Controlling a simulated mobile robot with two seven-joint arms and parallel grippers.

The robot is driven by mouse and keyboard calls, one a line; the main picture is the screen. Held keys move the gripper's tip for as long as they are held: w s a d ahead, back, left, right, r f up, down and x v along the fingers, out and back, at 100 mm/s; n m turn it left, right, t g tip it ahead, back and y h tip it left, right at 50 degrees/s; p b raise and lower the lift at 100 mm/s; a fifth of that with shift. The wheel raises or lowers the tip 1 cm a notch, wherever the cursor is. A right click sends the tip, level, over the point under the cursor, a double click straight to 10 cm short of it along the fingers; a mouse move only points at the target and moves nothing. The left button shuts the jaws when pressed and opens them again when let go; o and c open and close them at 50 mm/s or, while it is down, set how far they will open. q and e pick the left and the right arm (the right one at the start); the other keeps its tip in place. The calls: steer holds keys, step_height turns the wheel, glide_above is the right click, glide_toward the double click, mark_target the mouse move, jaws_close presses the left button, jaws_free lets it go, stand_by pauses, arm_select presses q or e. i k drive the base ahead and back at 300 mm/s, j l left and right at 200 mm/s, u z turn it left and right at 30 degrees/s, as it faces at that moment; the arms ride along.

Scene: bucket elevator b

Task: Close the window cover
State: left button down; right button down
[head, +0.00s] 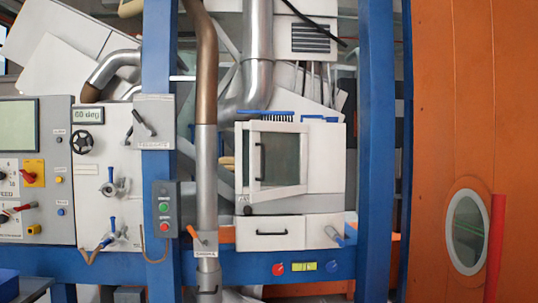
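The window cover (301,160) is a white frame with a dark greenish pane, on the front of a white box (327,165) in the middle of the head view. A black vertical handle (258,158) is near its left edge. The left edge looks taller than the right, so the cover appears to stand ajar, swung out toward me with its hinge side at the right. The exact gap is hard to tell. Neither of my grippers is in view, and nothing touches the cover.
A vertical metal pipe (207,170) and blue posts (376,150) flank the box. Below are a white drawer (270,233) and a blue beam (355,264) with red and blue buttons. Control panels (35,140) stand left. An orange wall (455,100) with an oval window is right.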

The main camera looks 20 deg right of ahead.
mark_target(257, 195)
steer(key=j+z, duration=0.3)
steer(key=j, duration=0.45)
steer(key=i+j+z, duration=0.2)
steer(key=j, duration=0.3)
steer(key=j+z, duration=0.15)
steer(key=j, duration=0.3)
steer(key=i+j+z, duration=0.2)
steer(key=j, duration=0.35)
steer(key=i+j+z, duration=0.2)
steer(key=j, duration=0.15)
steer(key=i+j+z, duration=0.15)
steer(key=j, duration=0.15)
steer(key=i+j+z, duration=0.4)
steer(key=i+j, duration=0.2)
